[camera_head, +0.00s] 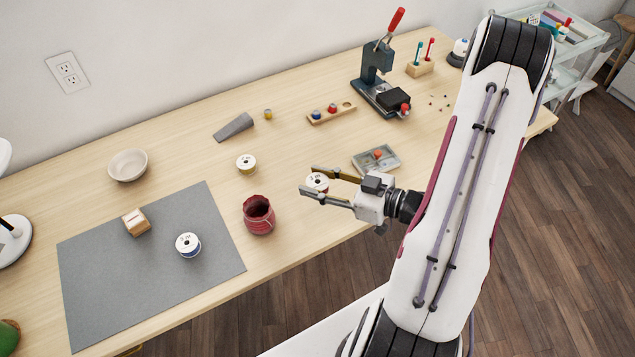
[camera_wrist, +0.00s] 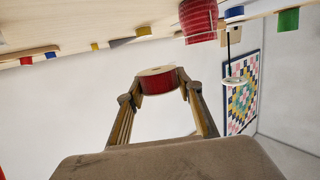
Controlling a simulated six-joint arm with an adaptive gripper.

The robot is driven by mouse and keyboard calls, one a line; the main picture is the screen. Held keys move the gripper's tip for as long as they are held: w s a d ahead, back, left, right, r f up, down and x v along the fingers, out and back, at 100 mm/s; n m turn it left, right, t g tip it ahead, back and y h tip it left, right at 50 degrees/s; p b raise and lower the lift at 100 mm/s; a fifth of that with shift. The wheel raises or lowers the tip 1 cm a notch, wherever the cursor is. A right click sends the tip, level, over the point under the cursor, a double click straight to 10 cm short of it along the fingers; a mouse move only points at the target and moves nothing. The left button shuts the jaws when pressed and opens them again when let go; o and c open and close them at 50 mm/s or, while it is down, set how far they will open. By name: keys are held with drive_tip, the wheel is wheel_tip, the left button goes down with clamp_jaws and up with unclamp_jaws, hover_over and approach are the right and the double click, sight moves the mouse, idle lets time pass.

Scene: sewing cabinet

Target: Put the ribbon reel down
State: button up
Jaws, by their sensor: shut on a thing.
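My gripper (camera_head: 309,180) is shut on the ribbon reel (camera_head: 317,182), which has a white label on its face and a red ribbon side in the wrist view (camera_wrist: 161,83). One fingertip is on each side of the reel. The reel appears held clear above the tabletop, near the front edge, right of the red pot and left of the grey tray. Two other reels stand on the table: a yellow one (camera_head: 246,164) behind the pot, and a blue one (camera_head: 188,245) on the grey mat (camera_head: 110,290).
The red pot (camera_head: 258,216) stands near the front edge. A grey sectioned tray (camera_head: 364,163) is close to my gripper. A wooden block (camera_head: 136,222), a bowl (camera_head: 128,165), a grey wedge (camera_head: 234,127) and a press (camera_head: 375,75) stand elsewhere. Bare wood lies around the yellow reel.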

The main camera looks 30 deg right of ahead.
idle(0.8)
drive_tip(key=shift+w+d, duration=0.3)
drive_tip(key=shift+d, duration=0.05)
drive_tip(key=w+a+r+n+g+y, duration=0.1)
drive_tip(key=w+a+n+g+y, duration=0.3)
drive_tip(key=w+a, duration=0.3)
drive_tip(key=shift+w+a, duration=0.4)
drive_tip(key=shift+a, duration=1.45)
drive_tip(key=shift+r, duration=0.25)
